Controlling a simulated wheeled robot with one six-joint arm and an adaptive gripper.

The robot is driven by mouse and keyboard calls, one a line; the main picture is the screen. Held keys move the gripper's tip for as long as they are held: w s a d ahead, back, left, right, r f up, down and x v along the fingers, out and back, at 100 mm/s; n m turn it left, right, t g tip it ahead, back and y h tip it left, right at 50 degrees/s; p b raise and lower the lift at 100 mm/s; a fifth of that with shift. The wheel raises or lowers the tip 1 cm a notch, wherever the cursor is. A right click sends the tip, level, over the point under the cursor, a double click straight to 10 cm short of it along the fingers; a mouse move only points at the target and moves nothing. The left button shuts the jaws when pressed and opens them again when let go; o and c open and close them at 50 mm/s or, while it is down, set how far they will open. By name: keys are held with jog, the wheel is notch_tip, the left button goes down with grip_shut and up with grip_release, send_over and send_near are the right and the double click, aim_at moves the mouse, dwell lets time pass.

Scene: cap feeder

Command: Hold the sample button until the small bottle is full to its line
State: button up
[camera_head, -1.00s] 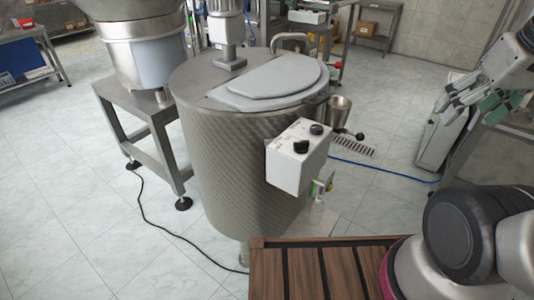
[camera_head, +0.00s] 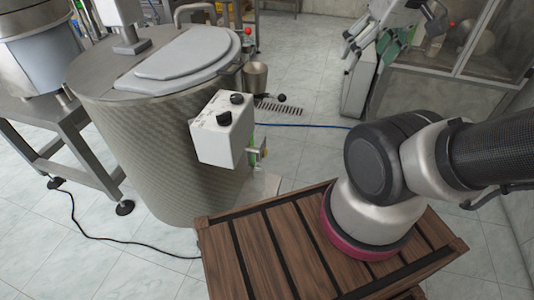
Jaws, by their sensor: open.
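Below and behind the box, a small green and metal fitting (camera_head: 256,156) sticks out. I cannot make out a sample button on the box or fitting. The small bottle and its line cannot be made out now; the box and tank side hide most of that spot.
A slatted wooden platform (camera_head: 252,262) lies in front, with my arm's base on it. A metal cup (camera_head: 255,76) is at the tank's far side. A bowl machine on a metal stand (camera_head: 60,125) is at left. A black cable and blue hose cross the tiled floor.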

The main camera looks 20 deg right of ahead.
grip_shut()
dwell(0.3)
dwell(1.2)
